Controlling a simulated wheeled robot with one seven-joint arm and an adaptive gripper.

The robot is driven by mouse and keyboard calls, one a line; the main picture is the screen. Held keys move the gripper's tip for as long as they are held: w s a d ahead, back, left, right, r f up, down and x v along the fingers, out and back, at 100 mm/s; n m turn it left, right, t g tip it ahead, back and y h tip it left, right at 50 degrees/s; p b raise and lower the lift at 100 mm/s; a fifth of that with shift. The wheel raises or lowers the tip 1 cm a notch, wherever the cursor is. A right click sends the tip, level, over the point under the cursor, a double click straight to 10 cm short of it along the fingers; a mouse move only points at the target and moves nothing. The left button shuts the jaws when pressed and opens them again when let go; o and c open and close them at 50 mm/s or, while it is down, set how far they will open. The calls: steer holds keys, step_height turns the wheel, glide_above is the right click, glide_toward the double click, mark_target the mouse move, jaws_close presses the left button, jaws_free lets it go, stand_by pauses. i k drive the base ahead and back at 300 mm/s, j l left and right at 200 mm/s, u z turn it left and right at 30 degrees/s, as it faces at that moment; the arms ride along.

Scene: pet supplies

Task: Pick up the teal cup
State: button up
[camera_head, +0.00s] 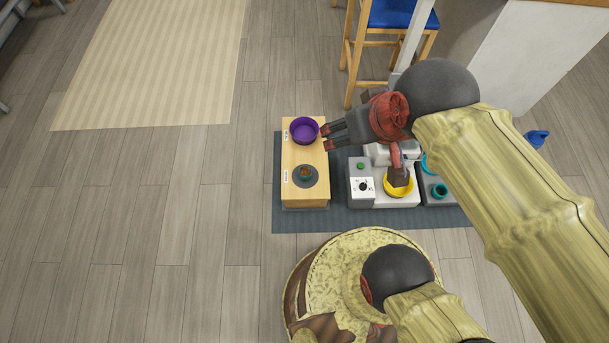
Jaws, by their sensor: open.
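A small round teal cup (440,190) sits on a grey unit at the right end of the row, seen from above. A second teal rim (426,165) shows just behind it, mostly hidden by my arm. My gripper (327,137) is open and empty, pointing left, well to the left of the teal cup. Its fingertips are close to the right side of a purple bowl (304,130). I cannot tell whether they touch it.
A wooden stand (305,200) holds the purple bowl and a small bowl with brown contents (305,174). A grey-white machine (361,192) with a yellow bowl (398,188) stands between. A blue object (537,137) lies right. A wooden chair (355,60) stands behind.

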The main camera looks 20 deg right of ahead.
mark_target(306, 173)
steer(key=z, duration=1.25)
steer(key=u, duration=1.25)
steer(key=i+j+z, duration=0.15)
steer(key=j, duration=0.45)
steer(key=i+j+z, duration=0.2)
steer(key=j, duration=0.4)
steer(key=i+j+z, duration=0.15)
steer(key=j, duration=0.5)
steer(key=j+z, duration=0.15)
steer(key=j, duration=0.45)
